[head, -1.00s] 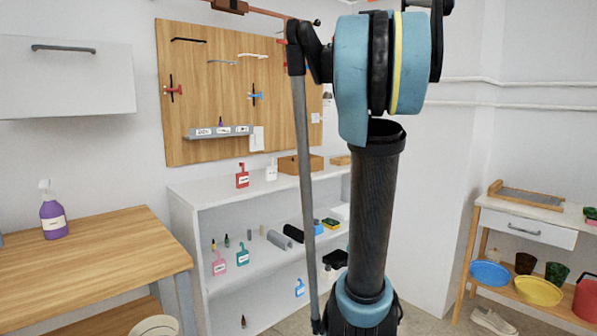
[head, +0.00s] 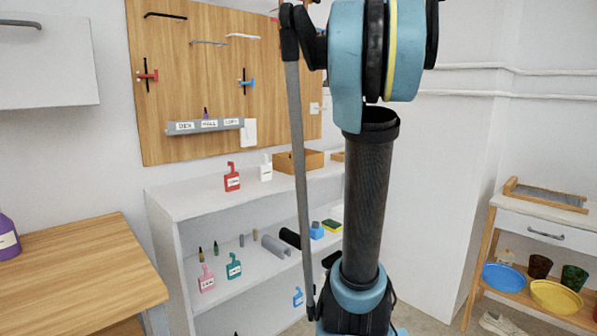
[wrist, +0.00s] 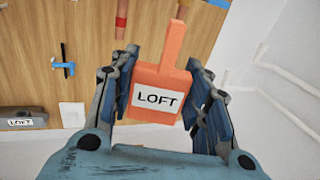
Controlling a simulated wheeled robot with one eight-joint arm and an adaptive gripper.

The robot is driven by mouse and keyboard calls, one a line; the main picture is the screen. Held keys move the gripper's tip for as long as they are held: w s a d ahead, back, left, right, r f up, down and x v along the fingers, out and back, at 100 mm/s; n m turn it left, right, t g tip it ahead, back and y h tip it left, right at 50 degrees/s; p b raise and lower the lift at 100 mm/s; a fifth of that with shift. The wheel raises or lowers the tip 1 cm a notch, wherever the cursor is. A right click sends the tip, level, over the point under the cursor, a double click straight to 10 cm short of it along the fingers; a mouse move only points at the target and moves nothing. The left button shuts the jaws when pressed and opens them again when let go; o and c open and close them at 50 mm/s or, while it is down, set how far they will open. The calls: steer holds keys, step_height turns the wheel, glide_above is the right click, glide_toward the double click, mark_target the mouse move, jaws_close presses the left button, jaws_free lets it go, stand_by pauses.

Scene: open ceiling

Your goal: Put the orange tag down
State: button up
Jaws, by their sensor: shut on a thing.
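The orange tag (wrist: 160,79) has a white label reading LOFT and a narrow upright neck. In the wrist view it is between the two fingers of my gripper (wrist: 163,95), which is shut on it. It is held up in the air, with the wooden pegboard behind it. In the head view my gripper and the orange tag are out of the picture, above the top edge.
A white shelf unit (head: 200,205) carries red (head: 232,178) and white (head: 266,170) tags on top, with pink and green ones on the middle shelf. A labelled grey ledge (head: 205,127) is on the pegboard (head: 165,80). A wooden table (head: 75,265) stands left.

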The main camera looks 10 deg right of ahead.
steer(key=w+a+f+n+g+y, duration=0.1)
steer(key=w+f+y, duration=0.1)
steer(key=w+f, duration=0.6)
steer(key=w+a+f+n+y, duration=0.1)
steer(key=w+f, duration=0.4)
steer(key=f, duration=0.5)
steer(key=w+a+f+y, duration=0.1)
steer(key=w+f, duration=0.1)
steer(key=f, duration=0.9)
steer(key=w+a+f+n+g+y, duration=0.1)
steer(key=a+f, duration=0.1)
steer(key=f, duration=0.9)
steer(key=shift+w+a+f+n+g, duration=0.25)
steer(key=shift+w+f+n+g, duration=0.05)
steer(key=shift+w+f, duration=0.1)
steer(key=shift+f, duration=0.55)
steer(key=o, duration=1.1)
steer(key=shift+c, duration=0.2)
steer(key=shift+r, duration=0.1)
